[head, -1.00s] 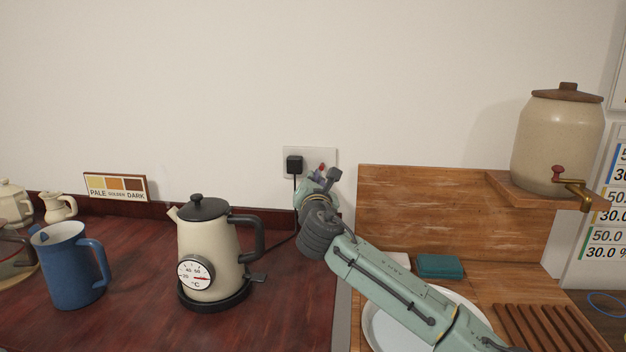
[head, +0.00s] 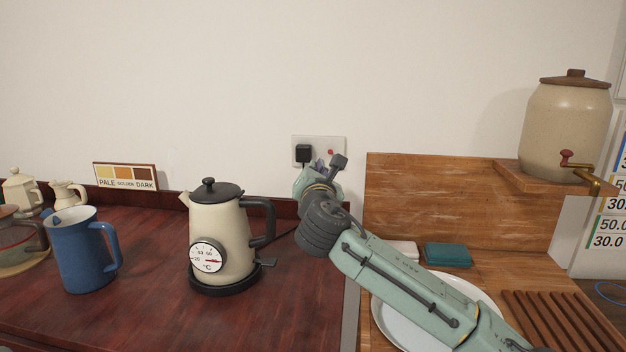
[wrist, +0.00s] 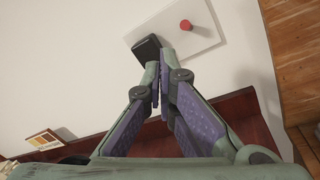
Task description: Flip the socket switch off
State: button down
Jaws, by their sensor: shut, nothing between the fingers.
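The white socket plate (head: 318,144) is on the wall behind the counter. A black plug (head: 303,154) sits in its left part, and a small red switch (head: 330,152) shows on its right part. In the wrist view the socket plate (wrist: 206,45), the red switch (wrist: 186,24) and the black plug (wrist: 148,49) lie beyond the fingertips. My gripper (wrist: 162,98) is shut and empty, with its fingertips close below the plug and plate in that view. In the head view my gripper (head: 314,170) is just below the plate. Whether it touches the plate cannot be told.
A cream kettle (head: 222,235) stands on the dark red counter, with a blue jug (head: 78,255) to its left. A wooden board (head: 460,205) rises at the right, near a teal sponge (head: 447,254) and a white plate (head: 395,332). The wall above the socket is clear.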

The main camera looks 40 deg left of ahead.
jog(key=shift+s+d+r, duration=0.7)
jog(key=shift+s+r, duration=0.1)
jog(key=shift+r, duration=0.05)
jog(key=shift+f, duration=0.1)
